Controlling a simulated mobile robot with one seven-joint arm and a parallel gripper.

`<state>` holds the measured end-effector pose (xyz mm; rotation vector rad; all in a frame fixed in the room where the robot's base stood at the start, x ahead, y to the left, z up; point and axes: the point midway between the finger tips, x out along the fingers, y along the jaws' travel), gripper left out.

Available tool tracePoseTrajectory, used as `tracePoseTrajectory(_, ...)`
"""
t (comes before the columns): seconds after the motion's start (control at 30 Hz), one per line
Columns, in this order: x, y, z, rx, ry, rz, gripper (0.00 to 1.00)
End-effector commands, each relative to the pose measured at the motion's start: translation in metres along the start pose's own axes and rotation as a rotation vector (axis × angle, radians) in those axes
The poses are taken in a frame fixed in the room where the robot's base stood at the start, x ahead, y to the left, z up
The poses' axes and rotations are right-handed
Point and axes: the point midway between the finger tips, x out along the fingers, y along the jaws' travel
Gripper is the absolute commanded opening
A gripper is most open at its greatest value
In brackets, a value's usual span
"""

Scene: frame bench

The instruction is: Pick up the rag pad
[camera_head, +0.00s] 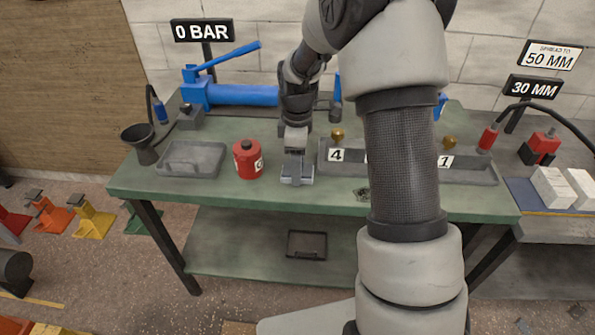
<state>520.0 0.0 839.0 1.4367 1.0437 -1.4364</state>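My gripper (297,172) points down at the front middle of the green bench (230,203), between the red can and the long tray. A small grey-blue piece (297,182) shows at the fingertips, low at the bench top. I cannot tell whether it is the rag pad or part of my gripper, or whether the fingers are closed on it. A small dark mottled patch (362,194) lies near the bench's front edge; I cannot tell if it is cloth or a stain. No other likely rag pad shows clearly.
A red can (247,160) stands close left of my gripper, with a shallow grey tray (192,159) beyond it. A long tray (470,172) with number cards lies to the right, partly hidden by my arm. A blue pump (240,95) stands behind.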

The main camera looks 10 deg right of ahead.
Motion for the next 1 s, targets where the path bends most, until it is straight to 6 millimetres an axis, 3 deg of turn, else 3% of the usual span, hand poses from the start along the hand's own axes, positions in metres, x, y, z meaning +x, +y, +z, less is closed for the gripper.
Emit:
tracePoseTrajectory(0.03, 0.000, 0.000, 0.000, 0.000, 0.000, 0.000, 0.37)
tracePoseTrajectory(0.13, 0.000, 0.000, 0.000, 0.000, 0.000, 0.000, 0.23)
tracePoseTrajectory(0.4, -0.006, 0.001, 0.000, 0.000, 0.001, 0.002, 0.23)
tracePoseTrajectory(0.8, -0.080, 0.001, 0.000, 0.000, 0.001, 0.004, 0.23)
tracePoseTrajectory(1.0, -0.099, 0.000, 0.000, 0.000, 0.000, 0.001, 0.23)
